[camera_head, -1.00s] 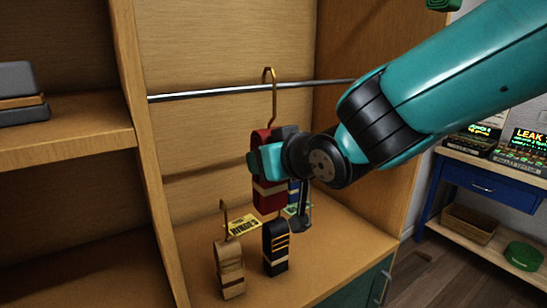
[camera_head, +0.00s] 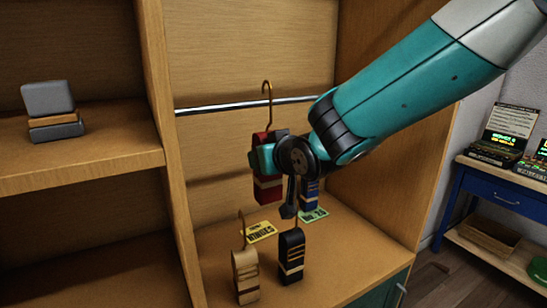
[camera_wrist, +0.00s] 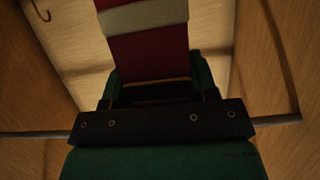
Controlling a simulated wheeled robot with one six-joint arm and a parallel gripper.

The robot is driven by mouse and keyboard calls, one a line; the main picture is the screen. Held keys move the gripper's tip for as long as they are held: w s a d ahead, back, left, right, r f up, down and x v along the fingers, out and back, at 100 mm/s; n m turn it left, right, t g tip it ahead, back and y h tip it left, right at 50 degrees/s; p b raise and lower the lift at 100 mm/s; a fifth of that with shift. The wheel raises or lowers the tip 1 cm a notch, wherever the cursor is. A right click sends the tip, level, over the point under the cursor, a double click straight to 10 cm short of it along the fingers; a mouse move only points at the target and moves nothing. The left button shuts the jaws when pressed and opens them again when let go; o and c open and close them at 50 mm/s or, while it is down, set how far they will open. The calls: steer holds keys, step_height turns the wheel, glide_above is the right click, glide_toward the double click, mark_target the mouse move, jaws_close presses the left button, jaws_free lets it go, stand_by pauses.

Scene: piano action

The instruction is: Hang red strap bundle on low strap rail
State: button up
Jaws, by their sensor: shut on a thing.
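The red strap bundle (camera_head: 268,188) has a pale band and a brass hook on top. My gripper (camera_head: 265,155) is shut on its upper part and holds it upright in front of the rail. The bundle also shows between the jaws in the wrist view (camera_wrist: 148,50). The low strap rail (camera_head: 225,106) is a thin metal bar across the cabinet bay. In the head view the hook's curve stands above the rail's line and its shank crosses it. I cannot tell whether the hook is over the rail or in front of it.
A tan bundle (camera_head: 245,275) and a black bundle (camera_head: 291,256) stand with hooks up on the cabinet floor below. A blue bundle (camera_head: 310,193) is partly hidden behind my gripper. Yellow (camera_head: 261,231) and green labels (camera_head: 314,215) lie nearby. The side panel (camera_head: 160,100) bounds the bay at left.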

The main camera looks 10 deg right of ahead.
steer(key=shift+w+a+f+b, duration=0.35)
steer(key=shift+w+f+b, duration=0.1)
steer(key=shift+w+f, duration=0.4)
steer(key=shift+w+a+f+b, duration=0.3)
steer(key=shift+w+f+b, duration=0.25)
steer(key=shift+w, duration=0.45)
steer(key=shift+f, duration=0.1)
steer(key=o, duration=1.1)
steer(key=shift+s, duration=0.1)
